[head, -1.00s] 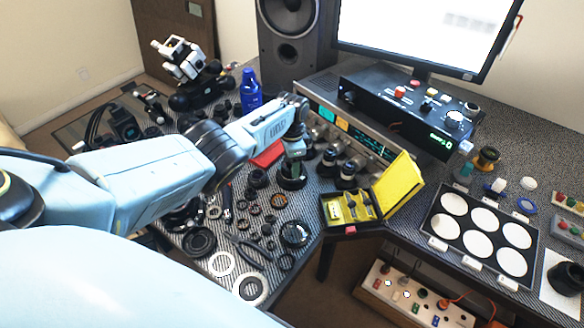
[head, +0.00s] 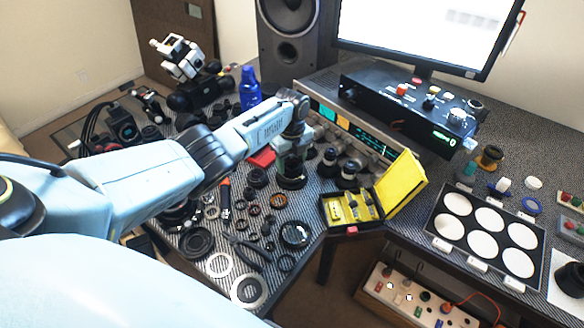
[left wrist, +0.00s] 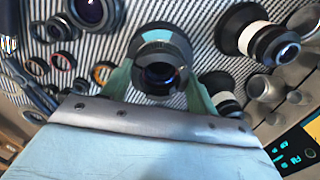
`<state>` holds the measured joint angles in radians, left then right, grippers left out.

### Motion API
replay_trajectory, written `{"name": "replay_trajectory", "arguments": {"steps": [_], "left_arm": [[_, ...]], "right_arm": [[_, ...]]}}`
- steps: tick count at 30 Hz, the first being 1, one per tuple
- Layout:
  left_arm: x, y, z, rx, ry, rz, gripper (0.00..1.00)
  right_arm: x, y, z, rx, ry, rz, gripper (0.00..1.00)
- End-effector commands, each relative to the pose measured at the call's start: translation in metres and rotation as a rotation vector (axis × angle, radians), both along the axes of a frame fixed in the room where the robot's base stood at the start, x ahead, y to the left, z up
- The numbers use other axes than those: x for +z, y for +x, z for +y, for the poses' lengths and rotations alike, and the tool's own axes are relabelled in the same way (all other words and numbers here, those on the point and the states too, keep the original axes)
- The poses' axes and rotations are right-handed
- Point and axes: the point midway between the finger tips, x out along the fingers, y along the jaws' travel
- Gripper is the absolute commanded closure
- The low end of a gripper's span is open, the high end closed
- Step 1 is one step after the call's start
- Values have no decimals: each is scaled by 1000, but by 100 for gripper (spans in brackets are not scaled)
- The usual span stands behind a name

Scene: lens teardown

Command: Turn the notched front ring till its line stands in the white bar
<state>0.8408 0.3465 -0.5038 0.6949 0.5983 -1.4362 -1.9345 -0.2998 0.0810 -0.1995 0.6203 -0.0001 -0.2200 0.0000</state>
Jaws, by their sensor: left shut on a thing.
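A dark lens (head: 291,183) stands upright on the striped mat, below my left gripper (head: 292,160). In the left wrist view I look down on the lens's dark front ring (left wrist: 160,62) around the glass. My left gripper's green fingers (left wrist: 158,84) are on both sides of this ring and are shut on it. The ring's notches, its line and the white bar cannot be made out; the fingers and the angle hide part of the ring. My right gripper is not in view.
Two more lenses (head: 349,175) stand close on the right, before the instrument with the lit display (head: 368,140). An open yellow case (head: 347,208) lies to the front right. Loose rings (head: 219,264) and pliers lie to the front left.

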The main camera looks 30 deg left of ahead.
Motion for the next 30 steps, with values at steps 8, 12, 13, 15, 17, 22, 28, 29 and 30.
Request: {"name": "replay_trajectory", "arguments": {"steps": [8,12,13,15,17,22,28,29,30], "left_arm": [[-2,0,0,-352,1,0,78],[-2,0,1,-528,2,0,78],[-2,0,0,-562,1,0,78],[-1,0,0,-604,1,1,39],[0,0,0,-599,-1,0,31],[0,0,0,-596,0,0,16],[0,0,0,-594,1,1,16],[1,0,0,-594,0,0,16],[3,0,0,-594,0,0,16]], "right_arm": [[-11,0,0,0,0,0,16],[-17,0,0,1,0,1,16],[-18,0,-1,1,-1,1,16],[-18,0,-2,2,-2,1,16],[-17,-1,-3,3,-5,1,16],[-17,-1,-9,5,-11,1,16],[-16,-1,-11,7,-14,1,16],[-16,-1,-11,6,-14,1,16],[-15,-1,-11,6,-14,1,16]]}}
